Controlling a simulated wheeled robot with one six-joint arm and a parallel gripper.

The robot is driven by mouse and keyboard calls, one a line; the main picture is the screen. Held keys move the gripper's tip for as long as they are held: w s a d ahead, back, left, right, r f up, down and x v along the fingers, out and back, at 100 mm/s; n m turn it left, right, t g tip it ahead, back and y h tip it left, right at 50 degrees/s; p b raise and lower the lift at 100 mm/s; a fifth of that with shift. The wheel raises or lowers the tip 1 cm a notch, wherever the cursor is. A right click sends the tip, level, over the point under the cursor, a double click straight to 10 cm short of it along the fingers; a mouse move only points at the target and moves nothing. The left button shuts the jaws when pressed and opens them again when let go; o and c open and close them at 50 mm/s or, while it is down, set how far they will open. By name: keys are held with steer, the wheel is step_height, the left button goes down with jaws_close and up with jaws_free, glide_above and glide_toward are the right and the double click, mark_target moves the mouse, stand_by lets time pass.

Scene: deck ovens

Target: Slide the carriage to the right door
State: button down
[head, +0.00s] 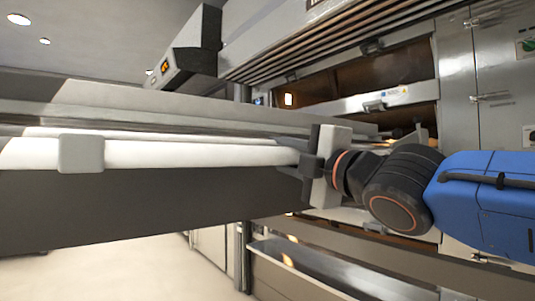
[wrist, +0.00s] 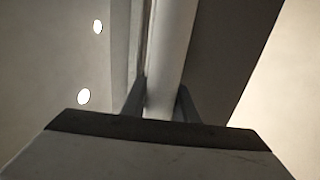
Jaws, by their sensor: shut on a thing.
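The carriage, a long grey and white loader (head: 200,110), spans the head view from the left edge to the oven front. A white bar (head: 190,152) runs along its near side. My gripper (head: 303,165) is shut on this bar near its right end. In the wrist view the bar (wrist: 172,50) passes between the two fingers (wrist: 160,103). The oven (head: 400,65) stands behind and to the right, with an open deck mouth and a steel door with a handle (head: 374,105). My arm hides part of the lower decks. I cannot tell which door is the right one.
A grey block (head: 81,153) sits on the bar at the left. A control box (head: 185,55) with an orange display is above the carriage. A steel panel with latches (head: 490,97) stands at the far right. Pale floor (head: 120,265) is clear at lower left.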

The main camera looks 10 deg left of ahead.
steer(key=shift+s+d+f, duration=0.15)
steer(key=shift+s+d, duration=0.1)
steer(key=shift+d, duration=0.05)
steer(key=c, duration=1.7)
jaws_free()
steer(key=shift+s+d, duration=0.1)
steer(key=shift+d, duration=0.05)
steer(key=v, duration=1.7)
steer(key=shift+d+f, duration=0.1)
steer(key=shift+d, duration=0.1)
